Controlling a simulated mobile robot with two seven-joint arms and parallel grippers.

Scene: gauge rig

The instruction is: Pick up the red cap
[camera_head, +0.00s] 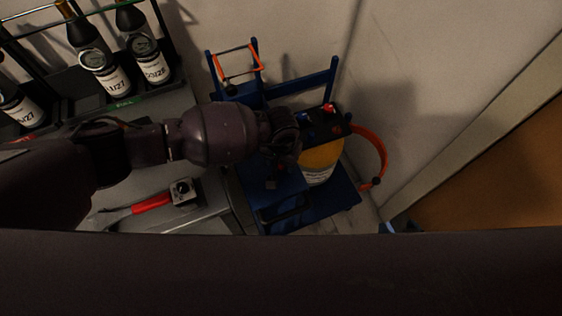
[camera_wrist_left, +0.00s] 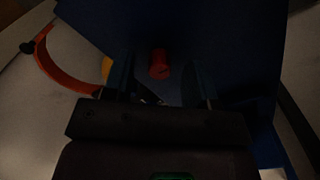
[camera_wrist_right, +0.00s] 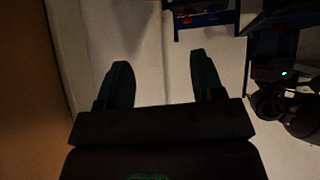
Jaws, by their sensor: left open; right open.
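The red cap (camera_head: 328,108) is a small red cylinder on the upper part of the blue rig (camera_head: 343,205) in the head view. In the left wrist view the cap (camera_wrist_left: 159,65) stands against dark blue, between the two finger lines. My left gripper (camera_wrist_left: 166,82) is open around that line of sight and empty; contact with the cap cannot be told. In the head view my left gripper (camera_head: 289,138) is just left of the cap, its fingers dark and partly hidden. My right gripper (camera_wrist_right: 163,74) is open and empty over pale ground in the right wrist view.
A yellow container (camera_head: 322,157) sits in the rig, with an orange hose (camera_head: 380,150) curving at its right. A red-handled tool (camera_head: 152,202) lies on the grey surface. Dark bottles (camera_head: 98,65) stand in a rack at upper left. A pale wall is behind.

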